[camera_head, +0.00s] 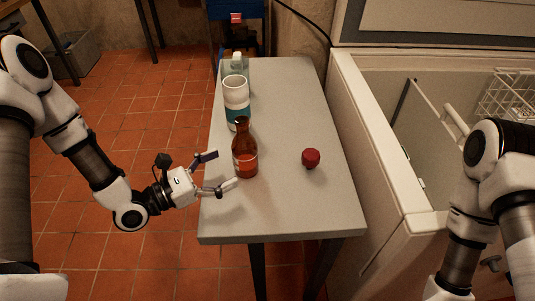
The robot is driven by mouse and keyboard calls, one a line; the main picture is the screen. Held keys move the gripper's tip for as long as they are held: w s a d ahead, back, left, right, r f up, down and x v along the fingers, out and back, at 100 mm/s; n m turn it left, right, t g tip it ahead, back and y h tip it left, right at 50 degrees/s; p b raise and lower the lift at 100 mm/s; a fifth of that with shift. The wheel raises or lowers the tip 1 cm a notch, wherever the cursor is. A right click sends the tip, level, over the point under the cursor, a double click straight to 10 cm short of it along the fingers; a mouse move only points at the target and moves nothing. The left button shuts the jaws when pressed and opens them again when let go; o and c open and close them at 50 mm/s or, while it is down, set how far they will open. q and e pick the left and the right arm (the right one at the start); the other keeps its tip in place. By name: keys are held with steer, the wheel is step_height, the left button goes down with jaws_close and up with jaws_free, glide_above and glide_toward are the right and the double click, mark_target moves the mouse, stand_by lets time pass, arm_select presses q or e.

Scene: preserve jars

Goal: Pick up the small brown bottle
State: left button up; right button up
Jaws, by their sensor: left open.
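The small brown bottle (245,150) stands upright on the grey table, near its left edge. It is amber with a narrow neck and a paler band low on its body. My left gripper (222,171) is open, just left of the bottle, with its fingers pointing toward it. The lower finger's tip is close to the bottle's base; I cannot tell whether it touches. My right arm (465,230) shows at the right, but its gripper is not clearly in view.
On the table (290,210), a white and teal cup (236,100) stands behind the bottle, with a clear bottle (237,66) farther back. A red object (311,158) lies to the right. An open white chest freezer (375,130) borders the table's right side. The table's front is clear.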

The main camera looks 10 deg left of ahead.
mark_target(244, 158)
arm_select(q)
steer(key=shift+d+r, duration=0.1)
steer(key=shift+r, duration=0.05)
steer(key=x, duration=0.6)
steer(key=shift+f+b, duration=0.25)
steer(key=shift+b, duration=0.05)
steer(key=c, duration=1.5)
